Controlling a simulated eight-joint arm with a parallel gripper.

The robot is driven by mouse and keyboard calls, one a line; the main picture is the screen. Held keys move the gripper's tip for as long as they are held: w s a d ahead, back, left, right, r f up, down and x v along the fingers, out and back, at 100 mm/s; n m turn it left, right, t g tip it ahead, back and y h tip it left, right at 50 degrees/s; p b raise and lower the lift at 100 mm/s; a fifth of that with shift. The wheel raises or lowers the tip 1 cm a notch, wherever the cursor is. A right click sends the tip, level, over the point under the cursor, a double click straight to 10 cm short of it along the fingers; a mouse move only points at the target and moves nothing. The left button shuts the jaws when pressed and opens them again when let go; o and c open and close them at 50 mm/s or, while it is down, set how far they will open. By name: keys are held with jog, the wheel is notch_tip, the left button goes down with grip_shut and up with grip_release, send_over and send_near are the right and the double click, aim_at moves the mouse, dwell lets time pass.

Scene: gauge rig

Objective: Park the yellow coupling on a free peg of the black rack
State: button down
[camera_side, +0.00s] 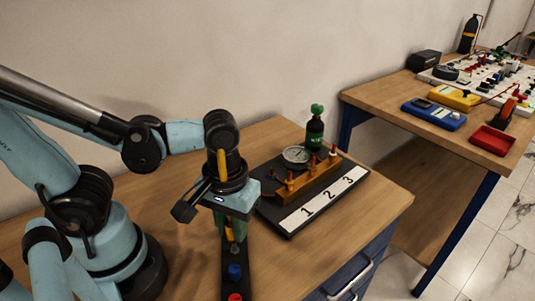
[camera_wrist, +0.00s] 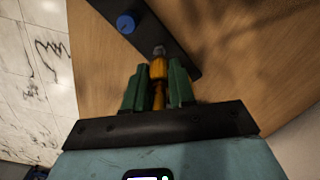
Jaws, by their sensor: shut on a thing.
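The yellow coupling (camera_wrist: 158,70) is held between the green fingers of my gripper (camera_wrist: 157,88) in the wrist view. Part of it also shows below my gripper (camera_side: 236,226) in the side view (camera_side: 229,235). A grey metal tip (camera_wrist: 159,51) shows at its far end, over the black rack; I cannot tell whether it is part of the coupling or a peg. The black rack (camera_side: 238,257) is a narrow strip on the wooden bench, also in the wrist view (camera_wrist: 150,32). A blue coupling (camera_side: 234,271) and a red one (camera_side: 235,297) sit on it.
To the right of my gripper, a black board with a white strip numbered 1, 2, 3 (camera_side: 322,200) carries an orange manifold (camera_side: 305,183). A round gauge (camera_side: 297,155) and a dark green bottle (camera_side: 315,131) stand behind. A second table (camera_side: 480,150) at right holds meters and parts.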

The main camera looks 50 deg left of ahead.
jog(key=shift+f, duration=0.55)
jog(key=shift+f, duration=0.35)
jog(key=shift+f, duration=0.75)
dwell(0.4)
jog(key=c, duration=0.5)
grip_release()
jog(key=shift+c, duration=0.2)
jog(key=shift+r, duration=0.1)
jog(key=shift+r, duration=6)
